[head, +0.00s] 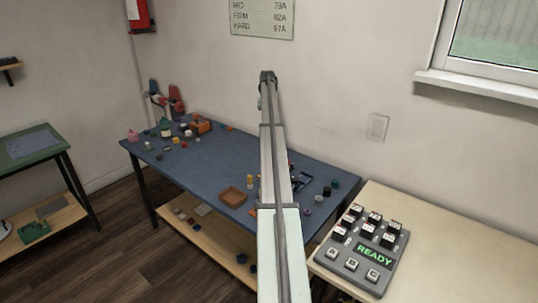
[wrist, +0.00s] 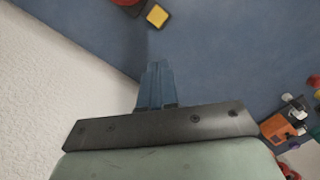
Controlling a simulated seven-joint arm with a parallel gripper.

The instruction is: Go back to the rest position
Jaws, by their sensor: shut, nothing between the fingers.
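My gripper shows in the wrist view (wrist: 157,68), its blue-grey fingers together with nothing between them. It is above the blue table (head: 165,170); the table's surface also fills much of the wrist view (wrist: 220,60). In the head view my arm reaches up and away across the table, and its far end is near the back wall. The fingers cannot be made out in the head view.
Small coloured parts, an orange block (head: 201,127) and a brown tray (head: 232,197) lie on the blue table. A grey button panel (head: 363,245) with a lit READY display stands on the pale table (head: 440,235) at right. A white wall (head: 330,90) is behind.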

